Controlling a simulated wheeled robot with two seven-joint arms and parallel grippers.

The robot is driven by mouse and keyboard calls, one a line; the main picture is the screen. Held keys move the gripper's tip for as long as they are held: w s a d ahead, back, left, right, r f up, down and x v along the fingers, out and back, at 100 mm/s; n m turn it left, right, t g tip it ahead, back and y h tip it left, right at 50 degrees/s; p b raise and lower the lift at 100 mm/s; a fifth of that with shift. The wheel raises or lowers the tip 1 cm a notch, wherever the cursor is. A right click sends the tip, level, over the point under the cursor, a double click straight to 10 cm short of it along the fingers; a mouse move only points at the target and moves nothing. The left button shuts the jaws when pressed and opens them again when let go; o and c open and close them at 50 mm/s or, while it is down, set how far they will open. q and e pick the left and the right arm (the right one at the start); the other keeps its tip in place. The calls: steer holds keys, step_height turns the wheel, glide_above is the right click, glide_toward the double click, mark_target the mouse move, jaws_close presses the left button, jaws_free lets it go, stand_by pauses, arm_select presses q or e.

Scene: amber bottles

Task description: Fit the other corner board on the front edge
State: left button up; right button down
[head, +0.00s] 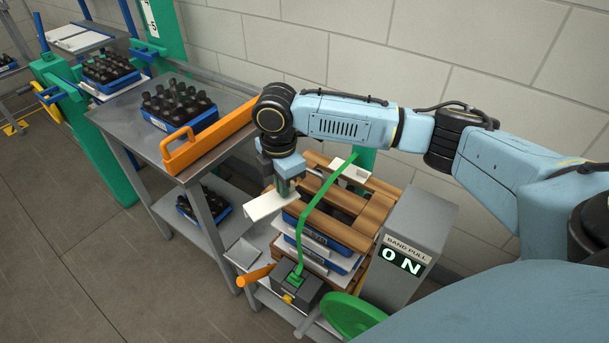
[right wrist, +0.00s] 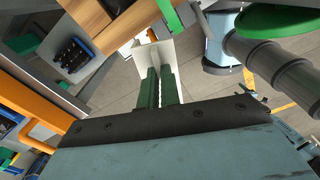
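A white angled corner board (head: 270,204) is at the front left of the strapped stack, beside the green band (head: 312,200). My right gripper (head: 284,186) reaches down onto it from above and is shut on it. In the right wrist view the green fingers (right wrist: 160,88) are close together against the white board (right wrist: 186,62). The other white corner board (head: 350,168) sits at the back edge of the stack, under the band. I cannot tell whether the held board touches the stack. My left gripper is not in view.
The stack has brown wooden slats (head: 350,205) over blue crates (head: 335,238). The band runs down to a dark tensioner (head: 297,285) with an orange handle. A grey post (head: 412,245) reads "BAND PULL ON". A bench (head: 130,115) with an orange rail (head: 208,138) stands left.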

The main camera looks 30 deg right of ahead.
steer(key=n, duration=0.2)
steer(key=d+n+p, duration=0.1)
steer(key=n, duration=0.1)
steer(key=n+p, duration=0.1)
steer(key=n, duration=0.1)
steer(key=shift+w+d+f, duration=0.3)
steer(key=shift+w, duration=0.05)
steer(key=n, duration=0.2)
steer(key=d+n+p, duration=0.1)
steer(key=n, duration=0.1)
steer(key=f+n+p, duration=0.1)
steer(key=shift+w+d+n, duration=0.15)
steer(key=shift+d+n, duration=0.15)
steer(key=shift+n, duration=0.1)
steer(key=d+f+n, duration=0.1)
steer(key=n, duration=0.2)
steer(key=d+f+n+p, duration=0.1)
steer(key=n, duration=0.2)
steer(key=d+n+p, duration=0.1)
steer(key=n, duration=0.3)
steer(key=shift+f, duration=0.4)
steer(key=shift+f+b, duration=1.4)
steer(key=shift+f, duration=0.35)
steer(key=shift+f+b, duration=0.65)
steer(key=shift+f, duration=0.3)
steer(key=shift+s+f, duration=0.15)
steer(key=shift+s, duration=0.05)
